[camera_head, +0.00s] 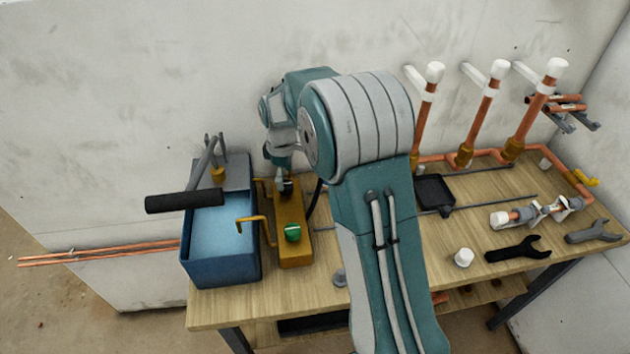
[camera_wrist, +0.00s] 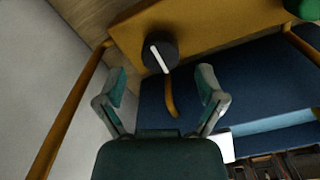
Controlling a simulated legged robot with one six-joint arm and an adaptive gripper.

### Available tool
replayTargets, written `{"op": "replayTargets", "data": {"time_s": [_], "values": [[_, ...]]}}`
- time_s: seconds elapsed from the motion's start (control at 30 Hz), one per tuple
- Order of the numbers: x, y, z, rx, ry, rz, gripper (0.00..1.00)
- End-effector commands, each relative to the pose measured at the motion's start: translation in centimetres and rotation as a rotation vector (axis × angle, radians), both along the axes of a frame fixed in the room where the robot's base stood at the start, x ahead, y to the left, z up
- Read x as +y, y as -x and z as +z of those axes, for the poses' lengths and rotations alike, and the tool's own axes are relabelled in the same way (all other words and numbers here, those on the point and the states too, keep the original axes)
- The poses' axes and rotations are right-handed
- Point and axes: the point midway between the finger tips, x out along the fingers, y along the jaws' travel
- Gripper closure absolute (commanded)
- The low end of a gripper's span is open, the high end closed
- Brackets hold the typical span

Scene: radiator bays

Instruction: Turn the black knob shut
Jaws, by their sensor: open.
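The black knob (camera_wrist: 158,50) with a white pointer line sits on a yellow box (camera_wrist: 215,22) in the wrist view. The line slants from upper left to lower right. My gripper (camera_wrist: 162,80) is open, its two fingers spread left and right of the knob and a little below it in the picture; nothing is between them. In the head view my gripper (camera_head: 284,176) points down over the far end of the yellow box (camera_head: 296,255), and the knob (camera_head: 286,188) is partly hidden by it.
A green knob (camera_head: 292,233) sits on the box's near end. A blue water tank (camera_head: 222,276) with a black-handled lever (camera_head: 184,202) stands close on the left. A yellow bent handle (camera_head: 257,228) lies between. Copper pipes (camera_head: 482,115), wrenches (camera_head: 518,250) and a black tray (camera_head: 434,192) are to the right.

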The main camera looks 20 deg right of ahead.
Motion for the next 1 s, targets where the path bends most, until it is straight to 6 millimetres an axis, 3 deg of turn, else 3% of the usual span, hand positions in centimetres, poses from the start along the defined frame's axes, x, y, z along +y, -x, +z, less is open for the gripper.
{"op": "replayTargets", "data": {"time_s": [0.27,1.0], "values": [[0.0,0.1,4.9,-0.006,0.0,-0.007,0.12],[0.0,8.5,13.3,-0.15,-0.023,-0.303,0.12]]}}
